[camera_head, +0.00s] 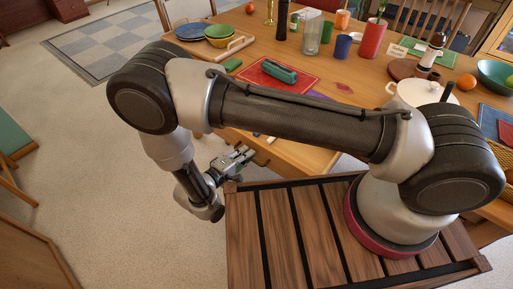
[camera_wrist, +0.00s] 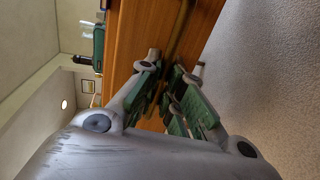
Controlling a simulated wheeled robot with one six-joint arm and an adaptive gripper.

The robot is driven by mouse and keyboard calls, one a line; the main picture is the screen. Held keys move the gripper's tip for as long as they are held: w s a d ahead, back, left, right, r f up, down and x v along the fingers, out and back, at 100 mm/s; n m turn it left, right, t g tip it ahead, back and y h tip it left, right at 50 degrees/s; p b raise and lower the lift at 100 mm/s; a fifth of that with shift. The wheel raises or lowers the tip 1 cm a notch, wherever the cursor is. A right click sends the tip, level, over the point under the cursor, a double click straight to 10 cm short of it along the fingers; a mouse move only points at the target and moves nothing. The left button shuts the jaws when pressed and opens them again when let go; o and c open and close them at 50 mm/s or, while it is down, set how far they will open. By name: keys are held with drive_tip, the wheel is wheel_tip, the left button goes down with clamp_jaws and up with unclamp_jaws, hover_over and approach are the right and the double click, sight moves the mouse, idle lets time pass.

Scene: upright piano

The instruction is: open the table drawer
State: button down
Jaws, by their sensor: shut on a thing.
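The wooden table (camera_head: 215,75) fills the upper part of the head view, and my arm crosses in front of it. The table drawer (camera_head: 290,158) has an orange-brown wooden front below the tabletop, partly hidden by my arm. In the wrist view the wooden front (camera_wrist: 150,25) lies just beyond my fingers. I cannot tell how far out the drawer stands.
Plates (camera_head: 220,31), a red mat (camera_head: 275,74) with a green object, several cups and a white pot (camera_head: 425,93) stand on the table. A slatted wooden deck (camera_head: 300,230) is under my arm. Carpeted floor (camera_head: 95,140) lies clear to the left.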

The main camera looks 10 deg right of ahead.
drive_tip(key=shift+f+v, duration=0.2)
drive_tip(key=shift+v, duration=0.65)
drive_tip(key=shift+f+v, duration=0.15)
drive_tip(key=shift+v, duration=0.7)
drive_tip(key=shift+f+v, duration=0.2)
drive_tip(key=shift+v, duration=0.65)
drive_tip(key=shift+a, duration=0.15)
drive_tip(key=c, duration=1.5)
unclamp_jaws()
drive_tip(key=shift+c, duration=0.2)
drive_tip(key=v, duration=1.2)
